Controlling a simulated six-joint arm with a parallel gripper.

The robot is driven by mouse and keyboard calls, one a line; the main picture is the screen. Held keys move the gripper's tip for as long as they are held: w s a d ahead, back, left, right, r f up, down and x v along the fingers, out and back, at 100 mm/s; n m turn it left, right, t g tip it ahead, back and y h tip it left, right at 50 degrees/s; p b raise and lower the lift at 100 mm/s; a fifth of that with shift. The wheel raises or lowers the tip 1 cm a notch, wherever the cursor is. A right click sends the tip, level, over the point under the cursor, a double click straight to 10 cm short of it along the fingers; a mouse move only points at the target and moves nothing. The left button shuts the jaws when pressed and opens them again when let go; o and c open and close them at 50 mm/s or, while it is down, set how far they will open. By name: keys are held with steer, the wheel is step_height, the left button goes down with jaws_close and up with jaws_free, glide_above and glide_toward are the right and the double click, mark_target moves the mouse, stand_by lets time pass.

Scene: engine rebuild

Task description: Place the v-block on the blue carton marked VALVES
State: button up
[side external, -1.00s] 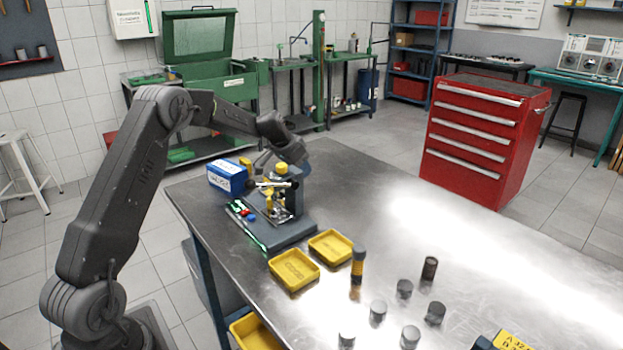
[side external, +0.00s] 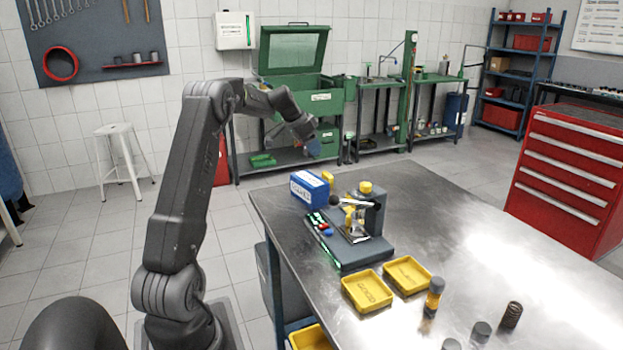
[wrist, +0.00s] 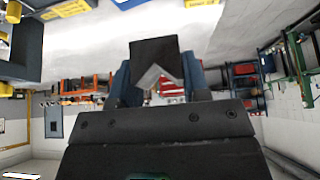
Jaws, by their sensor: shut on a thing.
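The v-block (wrist: 155,55) is a dark block with a pale V-shaped notch. In the wrist view it sits between the two blue fingers of my gripper (wrist: 155,76), which is shut on it. In the side external view my gripper (side external: 318,143) is raised above and behind the blue carton (side external: 310,188), clear of it; the v-block is hard to make out there. The carton stands at the table's far left corner with a white label whose text is too small to read surely. A blue piece of it shows at the top edge of the wrist view (wrist: 130,3).
A grey fixture (side external: 374,215) with a yellow knob stands right of the carton. Two yellow trays (side external: 367,291), a yellow-and-black cylinder (side external: 433,297) and a spring (side external: 511,315) are nearer. The right side of the metal table (side external: 485,250) is clear.

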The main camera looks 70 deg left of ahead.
mark_target(315, 178)
steer(key=shift+s+a+f, duration=0.25)
steer(key=shift+f, duration=3.6)
steer(key=shift+f, duration=0.15)
steer(key=o, duration=1.1)
